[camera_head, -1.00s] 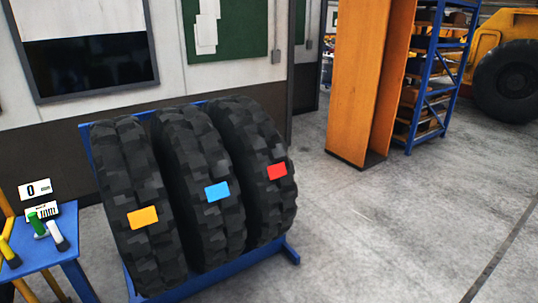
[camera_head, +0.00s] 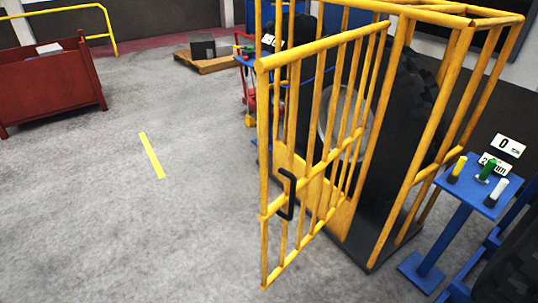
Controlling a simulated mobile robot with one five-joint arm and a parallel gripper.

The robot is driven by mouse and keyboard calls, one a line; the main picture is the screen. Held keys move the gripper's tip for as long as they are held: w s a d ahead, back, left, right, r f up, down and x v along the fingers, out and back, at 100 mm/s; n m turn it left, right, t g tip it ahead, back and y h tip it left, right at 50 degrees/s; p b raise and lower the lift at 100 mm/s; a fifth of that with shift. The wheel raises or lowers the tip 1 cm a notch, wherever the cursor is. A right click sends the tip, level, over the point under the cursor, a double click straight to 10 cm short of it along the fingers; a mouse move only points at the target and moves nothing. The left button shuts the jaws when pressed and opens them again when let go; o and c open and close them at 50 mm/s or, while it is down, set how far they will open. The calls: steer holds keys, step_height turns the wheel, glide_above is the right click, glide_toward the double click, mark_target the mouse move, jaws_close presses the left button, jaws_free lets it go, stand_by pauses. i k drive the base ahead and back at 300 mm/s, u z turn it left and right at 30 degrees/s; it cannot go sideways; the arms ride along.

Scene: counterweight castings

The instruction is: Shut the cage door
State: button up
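The yellow barred cage (camera_head: 440,130) stands right of centre. A black handle (camera_head: 287,194) sits near the door's free edge. A large dark tire (camera_head: 400,130) stands inside the cage, partly hidden by the bars. My gripper is not in view.
A red bin (camera_head: 50,85) stands at far left, and a pallet with a dark block (camera_head: 203,46) lies at the back. The grey floor left of the door is clear, with a yellow stripe (camera_head: 151,155).

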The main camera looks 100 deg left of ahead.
mark_target(294, 55)
steer(key=u, duration=0.55)
steer(key=k, duration=0.15)
steer(key=u, duration=2.1)
steer(key=i, duration=1)
steer(key=u, duration=0.05)
steer(key=k, duration=0.5)
steer(key=u, duration=1.7)
steer(key=k, duration=0.35)
steer(key=u, duration=0.15)
